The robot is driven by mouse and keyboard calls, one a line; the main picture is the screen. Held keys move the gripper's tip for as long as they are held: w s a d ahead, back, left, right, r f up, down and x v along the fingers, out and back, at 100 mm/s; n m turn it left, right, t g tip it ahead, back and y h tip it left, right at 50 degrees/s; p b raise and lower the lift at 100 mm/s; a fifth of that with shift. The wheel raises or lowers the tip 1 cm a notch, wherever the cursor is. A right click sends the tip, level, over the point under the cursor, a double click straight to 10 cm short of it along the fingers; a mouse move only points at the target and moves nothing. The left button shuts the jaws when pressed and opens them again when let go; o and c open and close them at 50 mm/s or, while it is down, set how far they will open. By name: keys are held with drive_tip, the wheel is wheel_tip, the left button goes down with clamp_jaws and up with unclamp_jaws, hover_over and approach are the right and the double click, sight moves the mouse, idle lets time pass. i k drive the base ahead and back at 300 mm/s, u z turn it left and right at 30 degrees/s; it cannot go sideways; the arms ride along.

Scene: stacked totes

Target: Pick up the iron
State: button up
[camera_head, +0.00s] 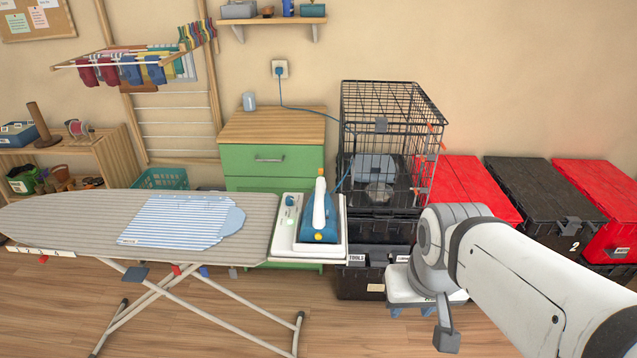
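The iron (319,215) has a blue body with a white and orange handle part. It stands tilted up on a white stand (336,248) at the right end of the ironing board (60,215). A blue cord runs from behind it towards the wall outlet. My arm reaches in from the lower right, with its grey joint to the right of the iron and apart from it. A small dark grey part, perhaps of my gripper (447,339), hangs below that joint. The fingers cannot be made out, and nothing is seen held.
A striped blue shirt (185,220) lies on the board. A wire cage (392,130) on black totes (372,275) stands right of the iron. A green drawer cabinet (270,160) is behind it. The front floor is partly clear.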

sight(320, 215)
drive_tip(key=u, duration=0.05)
drive_tip(key=i, duration=1)
drive_tip(key=z, duration=0.05)
